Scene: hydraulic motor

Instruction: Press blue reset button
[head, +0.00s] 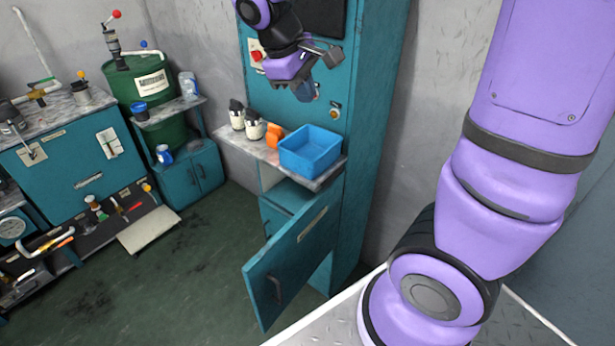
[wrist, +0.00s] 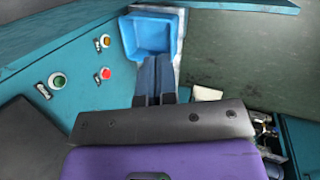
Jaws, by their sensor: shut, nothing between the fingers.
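The teal control cabinet (head: 372,130) stands in the middle of the head view. My gripper (head: 306,92) is in front of its upper panel, above the shelf, with its fingers shut and empty. In the wrist view the shut fingers (wrist: 157,80) extend alongside the panel, towards the blue bin. The wrist view shows a green button (wrist: 58,80), a red button (wrist: 104,73) and an orange button (wrist: 105,40) on the panel, left of the fingers. No blue button can be made out; my gripper covers part of the panel in the head view.
A blue bin (head: 311,150), an orange object (head: 274,139) and two small containers stand on the shelf below my gripper. A teal door (head: 294,262) hangs open below. A workbench and green barrel (head: 140,85) stand at left. The floor (head: 195,270) between is clear.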

